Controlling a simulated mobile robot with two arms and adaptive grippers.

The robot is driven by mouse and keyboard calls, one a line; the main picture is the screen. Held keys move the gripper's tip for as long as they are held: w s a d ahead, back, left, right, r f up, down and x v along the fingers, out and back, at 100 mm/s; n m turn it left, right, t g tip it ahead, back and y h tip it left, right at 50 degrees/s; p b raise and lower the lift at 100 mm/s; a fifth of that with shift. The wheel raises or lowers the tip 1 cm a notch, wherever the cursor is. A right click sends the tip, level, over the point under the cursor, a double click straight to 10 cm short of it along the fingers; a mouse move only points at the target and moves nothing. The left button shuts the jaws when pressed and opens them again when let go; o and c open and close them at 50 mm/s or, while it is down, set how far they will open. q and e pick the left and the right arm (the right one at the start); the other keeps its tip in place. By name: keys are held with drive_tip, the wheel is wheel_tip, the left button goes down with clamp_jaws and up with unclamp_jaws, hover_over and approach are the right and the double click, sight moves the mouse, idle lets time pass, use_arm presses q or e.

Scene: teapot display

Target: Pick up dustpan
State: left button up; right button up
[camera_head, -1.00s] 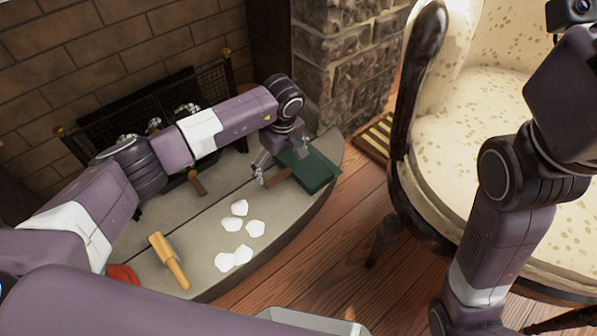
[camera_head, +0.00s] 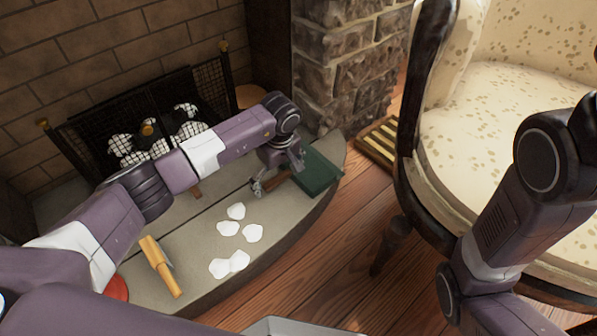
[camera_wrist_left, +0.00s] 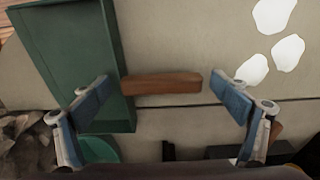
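The dustpan has a dark green pan (camera_head: 318,172) and a brown wooden handle (camera_head: 276,181). It lies on the right end of the grey hearth. In the left wrist view the handle (camera_wrist_left: 161,83) points right from the green pan (camera_wrist_left: 64,50). My left gripper (camera_head: 277,178) is over the dustpan. In the left wrist view its two fingers (camera_wrist_left: 167,92) are spread apart, with the handle lying between them and a gap at the right finger. The left finger overlaps the pan's edge in that view. My right arm is at the right, its gripper outside the picture.
Several white pieces (camera_head: 228,229) lie on the hearth (camera_head: 205,265). A wooden-handled tool (camera_head: 162,267) lies at the left. A fireplace screen (camera_head: 150,140) stands behind, a stone pillar (camera_head: 340,75) at the back. An upholstered chair (camera_head: 480,120) stands right, on the wooden floor.

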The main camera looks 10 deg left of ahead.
use_arm(q)
drive_tip(key=c, duration=1.8)
drive_tip(key=shift+c, duration=0.3)
drive_tip(key=shift+r, duration=0.15)
